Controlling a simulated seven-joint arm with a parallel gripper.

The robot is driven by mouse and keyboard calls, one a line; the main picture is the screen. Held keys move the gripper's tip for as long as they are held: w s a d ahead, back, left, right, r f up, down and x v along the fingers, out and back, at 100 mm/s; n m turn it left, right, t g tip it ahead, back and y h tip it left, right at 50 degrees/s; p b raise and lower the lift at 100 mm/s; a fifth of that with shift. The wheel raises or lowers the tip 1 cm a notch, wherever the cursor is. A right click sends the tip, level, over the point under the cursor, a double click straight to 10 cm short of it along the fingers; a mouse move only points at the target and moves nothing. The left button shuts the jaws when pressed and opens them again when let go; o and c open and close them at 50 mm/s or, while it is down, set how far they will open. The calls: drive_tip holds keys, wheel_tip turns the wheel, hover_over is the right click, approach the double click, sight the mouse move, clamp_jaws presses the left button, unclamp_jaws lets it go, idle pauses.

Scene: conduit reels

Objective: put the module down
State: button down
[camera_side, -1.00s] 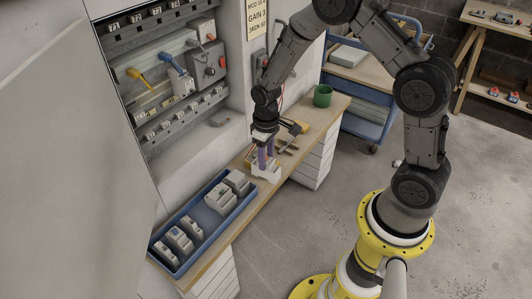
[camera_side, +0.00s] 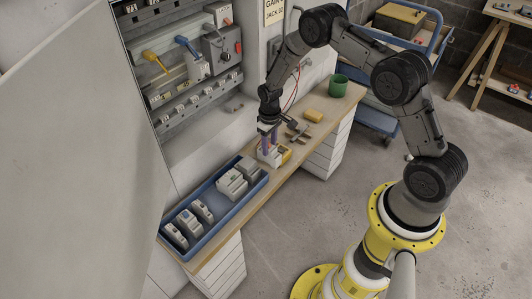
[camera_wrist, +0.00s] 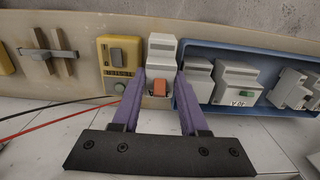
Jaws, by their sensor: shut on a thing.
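The module (camera_side: 268,155) is a pale grey-white block with an orange-red switch, which shows clearly in the wrist view (camera_wrist: 161,50). My gripper (camera_side: 269,140) has purple fingers. It is shut on the module, with one finger on each side, as the wrist view also shows (camera_wrist: 162,80). The module is low over the wooden bench (camera_side: 240,222), between the blue tray's end and a yellow meter. I cannot tell whether its base touches the bench.
The blue tray (camera_wrist: 230,48) with several grey modules lies close on the right in the wrist view. The yellow meter (camera_wrist: 120,58) with red and black leads is close on the left. A clamp-like tool (camera_wrist: 50,54), a yellow block (camera_side: 313,116) and a green mug (camera_side: 338,85) stand farther along.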

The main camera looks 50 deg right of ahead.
drive_tip(key=shift+w+d+f, duration=0.2)
drive_tip(key=shift+w+f, duration=0.75)
drive_tip(key=shift+f, duration=1.7)
drive_tip(key=shift+c, duration=2.2)
unclamp_jaws()
drive_tip(key=shift+f, duration=0.2)
